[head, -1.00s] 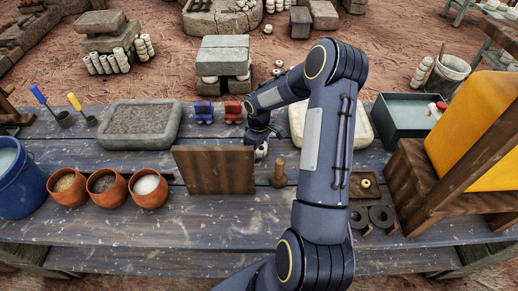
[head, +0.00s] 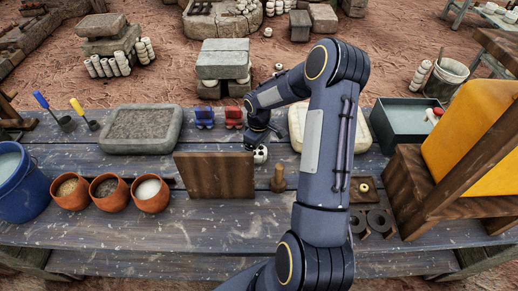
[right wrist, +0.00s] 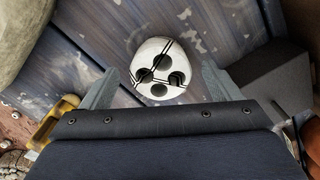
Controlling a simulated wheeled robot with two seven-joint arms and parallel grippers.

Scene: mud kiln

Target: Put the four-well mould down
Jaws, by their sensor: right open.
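The four-well mould (right wrist: 153,58) is a white rounded disc with dark wells and thin black lines. It lies on the dark plank table, and it also shows in the head view (head: 261,156), just right of the upright brown board (head: 215,176). My right gripper (right wrist: 160,72) is open, its two fingers apart on either side of the mould with gaps between. In the head view my right gripper (head: 257,140) is just behind and above the mould, partly hidden by its own arm. My left gripper is not in view.
A wooden peg (head: 278,180) stands close in front of the mould. Red (head: 234,117) and blue (head: 204,117) small items sit behind. A grey stone slab (head: 141,130) and several clay bowls (head: 106,189) are to the left. The front of the table is clear.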

